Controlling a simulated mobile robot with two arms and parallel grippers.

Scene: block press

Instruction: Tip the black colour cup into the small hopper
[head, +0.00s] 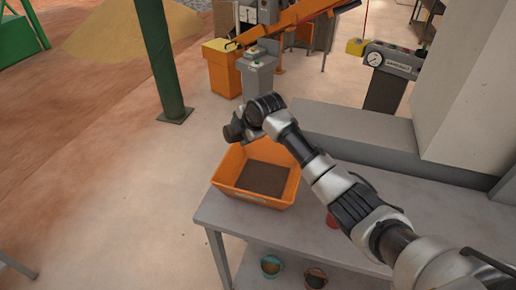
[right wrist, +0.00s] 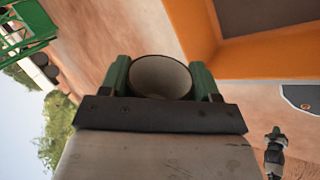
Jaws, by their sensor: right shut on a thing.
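The small hopper is an orange open box (head: 226,183) at the table's left end, with dark brown material (head: 265,179) inside. Its orange wall also shows at the upper right of the right wrist view (right wrist: 270,56). My right arm reaches in from the right, and its gripper (right wrist: 160,78) is shut on a round cup (right wrist: 160,79) with a dark rim and a pale grey-brown inside. In the head view the dark wrist end is above the hopper's back edge; the cup is hard to make out there. Whether the cup holds colour, I cannot tell. My left gripper is out of view.
A grey table (head: 300,225) carries the hopper. A red item (head: 332,220) is partly hidden behind my right arm. A teal cup (head: 270,266) and a brownish cup (head: 316,278) sit on the lower shelf. A green post (head: 160,60) and an orange machine (head: 222,68) stand beyond.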

